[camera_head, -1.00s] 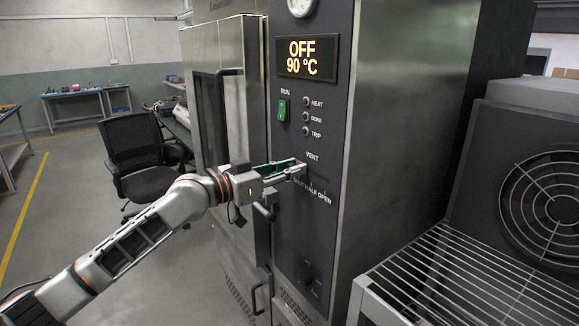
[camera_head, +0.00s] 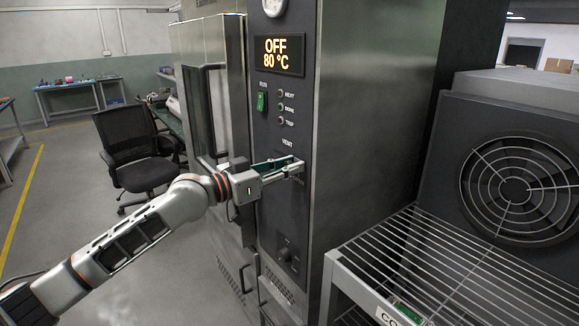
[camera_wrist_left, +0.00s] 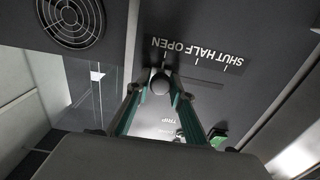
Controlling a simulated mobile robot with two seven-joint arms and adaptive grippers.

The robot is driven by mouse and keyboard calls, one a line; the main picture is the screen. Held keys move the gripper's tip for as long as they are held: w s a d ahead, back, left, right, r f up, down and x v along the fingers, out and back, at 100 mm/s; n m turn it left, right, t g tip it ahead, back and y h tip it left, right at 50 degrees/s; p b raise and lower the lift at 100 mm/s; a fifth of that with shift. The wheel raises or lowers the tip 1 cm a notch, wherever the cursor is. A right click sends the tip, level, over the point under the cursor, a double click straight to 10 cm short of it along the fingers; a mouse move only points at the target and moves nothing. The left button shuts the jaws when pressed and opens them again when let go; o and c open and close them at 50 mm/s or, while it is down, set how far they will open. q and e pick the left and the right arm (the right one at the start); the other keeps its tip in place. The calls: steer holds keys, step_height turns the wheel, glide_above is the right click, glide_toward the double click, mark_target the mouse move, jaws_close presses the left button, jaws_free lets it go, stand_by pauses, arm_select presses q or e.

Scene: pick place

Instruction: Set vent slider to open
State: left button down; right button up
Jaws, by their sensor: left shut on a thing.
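The vent slider's round dark knob (camera_wrist_left: 160,82) sits between the fingertips of my left gripper (camera_wrist_left: 159,88) in the left wrist view. The gripper (camera_head: 293,167) is shut on it at the oven's control panel, just below the VENT lettering (camera_head: 287,142). The SHUT HALF OPEN scale (camera_wrist_left: 205,52) appears upside down in the wrist view, with OPEN at its left end. The knob is at that left end, by the OPEN mark. In the head view, the gripper hides the knob and most of the scale. My right gripper is not in view.
The display (camera_head: 279,55) reads OFF, 80 °C. The green RUN switch (camera_head: 261,101) and several lamps are above the slider; a rotary knob (camera_head: 285,254) is below. A wire rack (camera_head: 420,255) and fan (camera_head: 515,188) stand right. A chair (camera_head: 133,150) is behind my arm.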

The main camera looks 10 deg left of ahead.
arm_select(q)
steer(key=shift+s+d+f, duration=0.1)
steer(key=shift+s+d, duration=0.05)
steer(key=shift+d, duration=0.1)
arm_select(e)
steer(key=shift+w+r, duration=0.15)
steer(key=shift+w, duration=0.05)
arm_select(q)
steer(key=c, duration=1.8)
jaws_free()
steer(key=shift+c, duration=0.2)
steer(key=shift+s, duration=0.1)
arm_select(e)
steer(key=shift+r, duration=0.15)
arm_select(q)
steer(key=shift+a, duration=0.15)
steer(key=v, duration=1.1)
steer(key=shift+s+a, duration=0.2)
steer(key=shift+s, duration=0.1)
